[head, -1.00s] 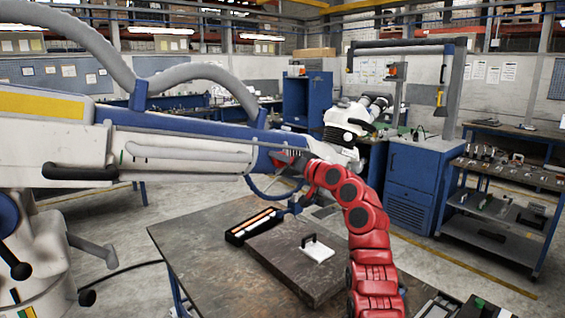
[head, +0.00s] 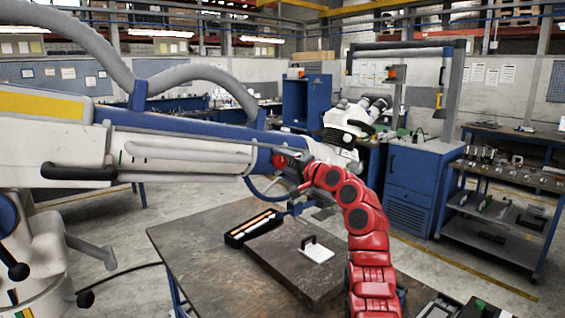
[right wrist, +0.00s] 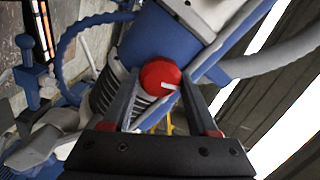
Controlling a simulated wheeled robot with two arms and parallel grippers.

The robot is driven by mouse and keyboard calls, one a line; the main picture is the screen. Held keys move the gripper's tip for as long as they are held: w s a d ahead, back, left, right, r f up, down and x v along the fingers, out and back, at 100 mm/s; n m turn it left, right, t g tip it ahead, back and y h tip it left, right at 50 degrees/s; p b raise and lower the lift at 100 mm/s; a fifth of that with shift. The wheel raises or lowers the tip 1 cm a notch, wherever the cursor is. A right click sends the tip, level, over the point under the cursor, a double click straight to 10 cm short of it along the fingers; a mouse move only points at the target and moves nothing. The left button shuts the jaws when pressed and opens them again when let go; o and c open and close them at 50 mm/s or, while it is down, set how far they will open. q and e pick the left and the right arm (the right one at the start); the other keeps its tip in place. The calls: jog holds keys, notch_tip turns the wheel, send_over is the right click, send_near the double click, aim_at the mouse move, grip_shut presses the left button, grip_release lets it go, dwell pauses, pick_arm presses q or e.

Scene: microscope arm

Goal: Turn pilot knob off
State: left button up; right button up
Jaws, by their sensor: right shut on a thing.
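The red pilot knob (right wrist: 160,76) with a white mark sits on the blue part of the microscope arm, near its head end. My right gripper (right wrist: 160,90) is shut on the knob in the right wrist view, one finger on each side. The white mark on the knob points to the right in that view. In the head view the red knob (head: 280,160) shows just left of my right gripper (head: 290,158), at the end of my red arm. The white and blue microscope arm (head: 180,150) spans the left half. My left gripper is out of view.
Below is a dark worktable (head: 190,250) with a black tray (head: 232,238) and a white plate with a black handle (head: 318,253). A blue cabinet (head: 412,185) stands behind at right.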

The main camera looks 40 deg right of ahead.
dwell(0.5)
jog(key=o, duration=1.4)
jog(key=shift+c, duration=0.2)
jog(key=s+d+b, duration=0.1)
jog(key=s+b, duration=0.4)
jog(key=s, duration=1.2)
jog(key=shift+s+d, duration=0.2)
